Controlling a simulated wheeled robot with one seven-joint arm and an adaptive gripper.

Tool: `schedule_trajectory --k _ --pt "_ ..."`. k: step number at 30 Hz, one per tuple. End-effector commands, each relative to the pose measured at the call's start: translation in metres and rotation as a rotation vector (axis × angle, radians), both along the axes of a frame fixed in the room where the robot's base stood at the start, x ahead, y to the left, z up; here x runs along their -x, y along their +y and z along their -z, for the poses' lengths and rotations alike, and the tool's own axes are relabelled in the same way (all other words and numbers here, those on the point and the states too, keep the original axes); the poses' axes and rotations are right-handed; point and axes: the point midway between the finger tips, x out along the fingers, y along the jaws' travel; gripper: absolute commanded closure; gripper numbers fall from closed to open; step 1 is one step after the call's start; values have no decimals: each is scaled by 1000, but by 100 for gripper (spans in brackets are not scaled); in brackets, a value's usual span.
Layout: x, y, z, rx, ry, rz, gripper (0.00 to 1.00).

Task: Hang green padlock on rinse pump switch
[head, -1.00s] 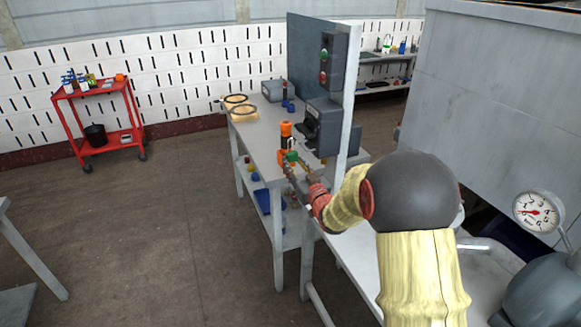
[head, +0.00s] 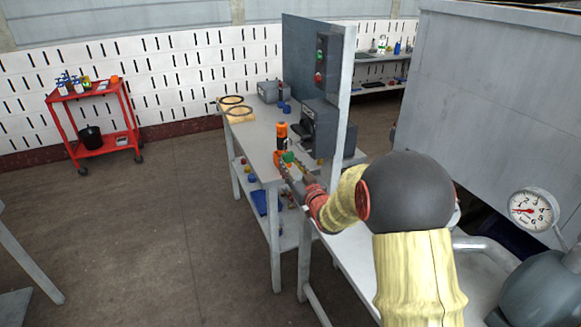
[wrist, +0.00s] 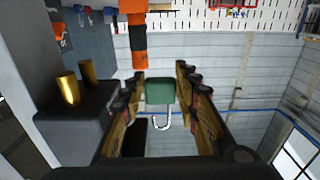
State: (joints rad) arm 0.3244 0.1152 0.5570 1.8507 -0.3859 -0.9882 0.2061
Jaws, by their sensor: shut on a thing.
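A panel with green and red buttons (head: 321,60) is on the upright board behind the bench. A dark grey box (head: 318,128) stands below it. I cannot tell which is the rinse pump switch.
An orange and black tool (head: 281,135) stands on the bench (head: 258,140) close by the padlock. A red cart (head: 98,115) is at the left. The floor between is clear.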

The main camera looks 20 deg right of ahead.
Motion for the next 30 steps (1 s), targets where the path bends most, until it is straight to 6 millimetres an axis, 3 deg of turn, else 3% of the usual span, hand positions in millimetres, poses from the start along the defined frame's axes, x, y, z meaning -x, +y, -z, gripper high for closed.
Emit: schedule_trajectory --k 30 --pt "0 -27 -1 0 -1 1 100"
